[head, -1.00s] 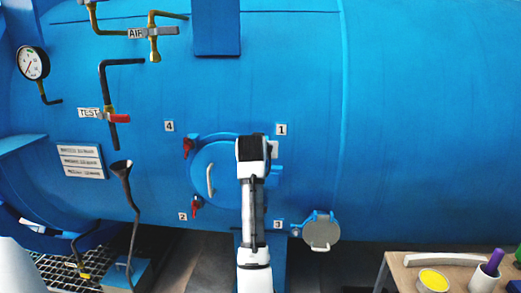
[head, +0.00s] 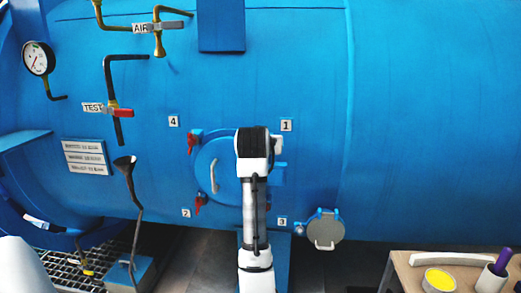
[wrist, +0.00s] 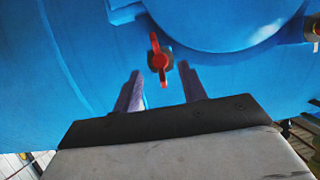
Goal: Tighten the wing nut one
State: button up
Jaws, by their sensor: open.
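A red wing nut (wrist: 159,58) on a dark base sits at the rim of the round blue hatch in the wrist view. My gripper (wrist: 160,70) is open, with one purple-grey finger on either side, just short of the nut. Nothing is between the fingers that I can see as gripped. In the head view, my arm's end (head: 254,150) covers the right side of the hatch (head: 205,165), near the label 1 (head: 286,125). The wing nut beside that label is hidden there. Red wing nuts show by label 4 (head: 192,143) and label 2 (head: 200,203).
A white hatch handle (head: 214,176) stands left of my arm. A small round cover (head: 325,229) hangs at lower right. A table (head: 405,270) with a yellow-filled dish (head: 438,280) and a cup (head: 491,279) stands at right. Another red part (wrist: 317,28) shows at the wrist view's right edge.

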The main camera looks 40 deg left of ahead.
jog(key=b+v, duration=0.2)
jog(key=v, duration=0.7)
